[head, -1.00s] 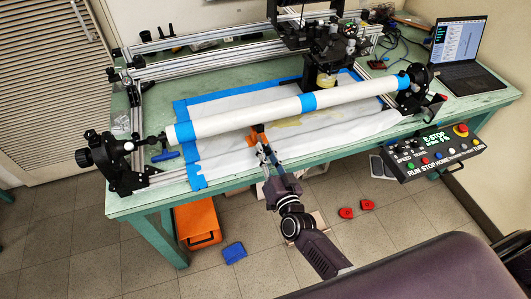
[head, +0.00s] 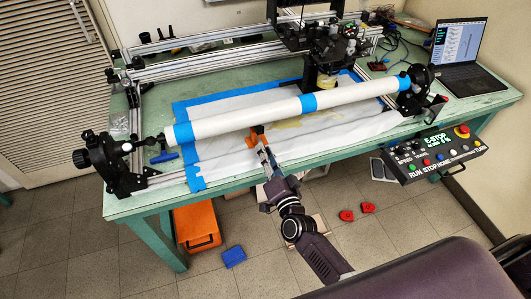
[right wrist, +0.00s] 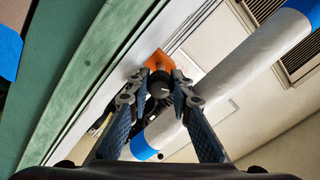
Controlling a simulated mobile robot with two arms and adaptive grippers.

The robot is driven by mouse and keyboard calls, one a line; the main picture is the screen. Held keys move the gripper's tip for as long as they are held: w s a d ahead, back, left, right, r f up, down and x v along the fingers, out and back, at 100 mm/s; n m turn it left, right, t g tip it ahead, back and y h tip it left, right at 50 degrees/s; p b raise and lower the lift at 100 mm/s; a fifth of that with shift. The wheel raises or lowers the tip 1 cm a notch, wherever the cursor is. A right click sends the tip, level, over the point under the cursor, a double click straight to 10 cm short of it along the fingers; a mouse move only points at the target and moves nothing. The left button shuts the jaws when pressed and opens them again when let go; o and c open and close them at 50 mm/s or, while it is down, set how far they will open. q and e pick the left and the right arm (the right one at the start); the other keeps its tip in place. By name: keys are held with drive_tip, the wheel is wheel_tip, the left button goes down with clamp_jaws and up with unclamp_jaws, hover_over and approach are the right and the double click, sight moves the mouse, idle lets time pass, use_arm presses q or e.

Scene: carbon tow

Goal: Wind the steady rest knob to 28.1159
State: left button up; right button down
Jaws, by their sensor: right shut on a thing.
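The steady rest (head: 257,133) is an orange piece under the long white tube (head: 240,118), near the table's front edge. Its orange body (right wrist: 159,60) also shows in the right wrist view, with a dark round knob (right wrist: 160,90) in front of it. My right gripper (head: 263,147) reaches up from the front. In the right wrist view its fingertips (right wrist: 159,84) are shut on the knob, one on each side. In the head view the fingers hide the knob, and no scale can be read. My left gripper is not in view.
Black end holders (head: 108,160) carry the tube. A control panel (head: 434,153) hangs at the table's right front; its small display text is unclear. A laptop (head: 462,55) stands at the back right. An orange case (head: 197,228) stands on the floor below.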

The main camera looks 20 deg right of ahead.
drive_tip(key=c, duration=1.7)
unclamp_jaws()
drive_tip(key=shift+s+f, duration=0.1)
drive_tip(key=shift+s, duration=0.3)
drive_tip(key=s, duration=0.7)
drive_tip(key=shift+s+d, duration=0.1)
drive_tip(key=shift+s, duration=0.05)
